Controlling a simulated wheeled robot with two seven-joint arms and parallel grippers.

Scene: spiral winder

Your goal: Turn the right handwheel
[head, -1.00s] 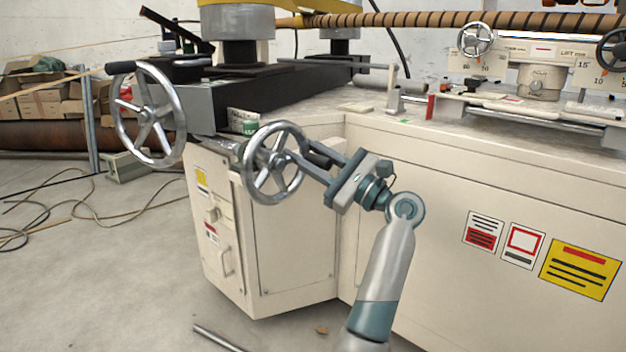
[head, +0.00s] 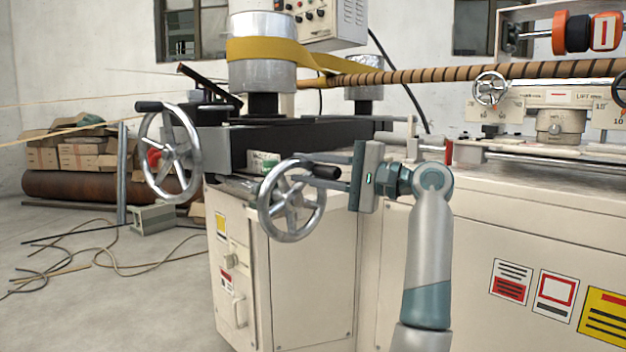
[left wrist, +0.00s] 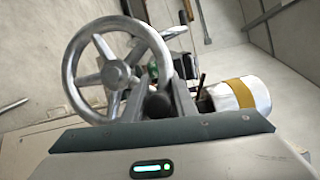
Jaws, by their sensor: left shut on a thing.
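The right handwheel (head: 265,218) is a silver spoked wheel on the front of the cream cabinet, with a black handle (head: 328,172) at its upper right rim. My left gripper (head: 310,170) reaches in from the right, its two fingers level, one above and one below the handle. It is shut on the handle. In the left wrist view the wheel (left wrist: 74,75) fills the upper left and the dark round handle (left wrist: 157,105) sits between the fingers, which partly hide it. My right gripper is in neither view.
A second silver handwheel (head: 144,160) with its own black handle stands to the left. A cabinet (head: 310,290) lies behind and below the right wheel. The floor (head: 150,310) at lower left is mostly clear, with loose cables.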

